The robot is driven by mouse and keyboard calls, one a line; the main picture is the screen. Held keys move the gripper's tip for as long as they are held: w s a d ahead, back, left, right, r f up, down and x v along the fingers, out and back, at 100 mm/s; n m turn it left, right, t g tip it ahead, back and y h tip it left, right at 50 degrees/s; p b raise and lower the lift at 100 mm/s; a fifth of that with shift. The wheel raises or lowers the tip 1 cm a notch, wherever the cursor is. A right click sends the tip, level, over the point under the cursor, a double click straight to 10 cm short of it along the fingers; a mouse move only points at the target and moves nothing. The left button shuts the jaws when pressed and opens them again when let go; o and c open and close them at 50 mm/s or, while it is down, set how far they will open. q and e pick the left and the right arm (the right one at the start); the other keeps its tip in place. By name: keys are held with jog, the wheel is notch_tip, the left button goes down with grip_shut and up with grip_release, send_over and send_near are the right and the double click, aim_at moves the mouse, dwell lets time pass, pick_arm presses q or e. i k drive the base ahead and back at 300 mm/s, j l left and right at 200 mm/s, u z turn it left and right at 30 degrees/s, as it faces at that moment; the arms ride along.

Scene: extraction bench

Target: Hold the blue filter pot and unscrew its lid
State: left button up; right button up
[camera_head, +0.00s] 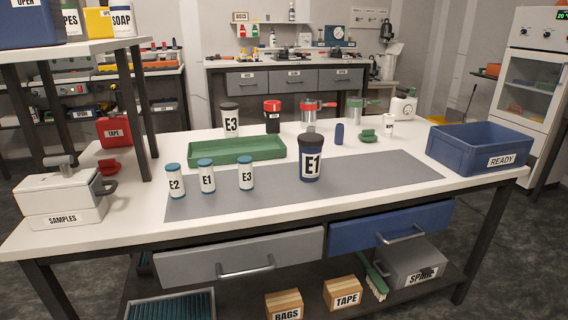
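The dark blue filter pot (311,174), labelled E1, stands upright on the grey mat (390,182), a little right of the middle of the bench. Its wide dark lid (311,142) sits on top of it. I cannot tell how tightly the lid is screwed on. Neither of my grippers shows in the head view, and nothing is touching the pot.
Several small white jars with teal lids, one being the E2 jar (175,183), stand left of the pot. A green tray (190,158) lies behind them. A blue READY crate (460,162) stands at right. The mat's right part is clear.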

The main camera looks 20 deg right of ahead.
aim_at(310, 157)
jog(key=i+l+u, duration=0.2)
jog(key=l, duration=0.45)
jog(key=k+l+u, duration=0.15)
jog(key=l, duration=0.55)
jog(key=i, duration=0.05)
